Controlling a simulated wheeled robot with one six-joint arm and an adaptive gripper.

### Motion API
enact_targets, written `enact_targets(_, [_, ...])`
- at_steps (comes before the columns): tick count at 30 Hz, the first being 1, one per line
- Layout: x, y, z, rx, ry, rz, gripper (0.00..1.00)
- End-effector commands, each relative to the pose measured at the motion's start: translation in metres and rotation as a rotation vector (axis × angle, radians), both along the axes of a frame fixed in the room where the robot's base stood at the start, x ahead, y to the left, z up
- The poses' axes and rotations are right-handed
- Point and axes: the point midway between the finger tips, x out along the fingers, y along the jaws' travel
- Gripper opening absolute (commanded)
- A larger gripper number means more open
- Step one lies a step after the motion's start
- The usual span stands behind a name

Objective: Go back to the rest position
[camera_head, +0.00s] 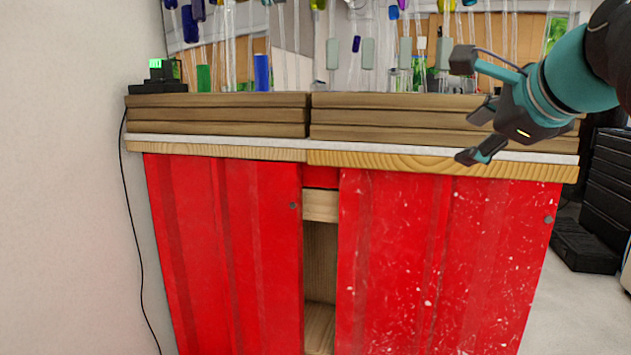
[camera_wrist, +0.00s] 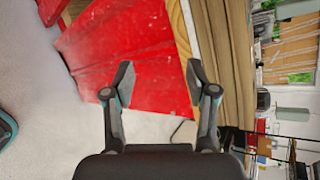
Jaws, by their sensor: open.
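My gripper (camera_head: 470,108) is at the upper right in the head view, in front of the right end of the wooden bench top. Its fingers are spread wide, with nothing between them. In the wrist view my gripper (camera_wrist: 160,82) is also open and empty. Behind the fingers there I see the red cabinet front (camera_wrist: 125,50) and the bench edge, turned sideways. Several glass rods hang or stand at the back of the bench, among them a blue one (camera_head: 262,72) and a green one (camera_head: 203,78). Their upper parts are cut off by the frame.
The red cabinet (camera_head: 430,260) stands below the stacked wooden boards (camera_head: 220,115), with an open gap (camera_head: 320,260) in its middle. A small black device (camera_head: 158,80) with a green light sits at the left end, its cable hanging down. Black drawers (camera_head: 608,185) stand at the right.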

Motion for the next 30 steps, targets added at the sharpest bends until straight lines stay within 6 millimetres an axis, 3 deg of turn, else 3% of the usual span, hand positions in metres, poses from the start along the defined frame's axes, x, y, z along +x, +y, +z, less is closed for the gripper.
enact_targets(1, [-0.006, 0.011, -0.029, -0.101, 0.037, 0.066, 0.57])
enact_targets(8, [-0.045, 0.043, -0.159, -0.626, 0.182, 0.447, 0.57])
enact_targets(12, [-0.079, 0.058, -0.237, -0.936, 0.242, 0.738, 0.57])
enact_targets(18, [-0.126, 0.067, -0.327, -1.289, 0.275, 1.136, 0.57])
enact_targets(21, [-0.141, 0.067, -0.353, -1.394, 0.276, 1.266, 0.57])
enact_targets(24, [-0.149, 0.066, -0.366, -1.448, 0.273, 1.338, 0.57])
enact_targets(30, [-0.151, 0.065, -0.371, -1.465, 0.274, 1.361, 0.57])
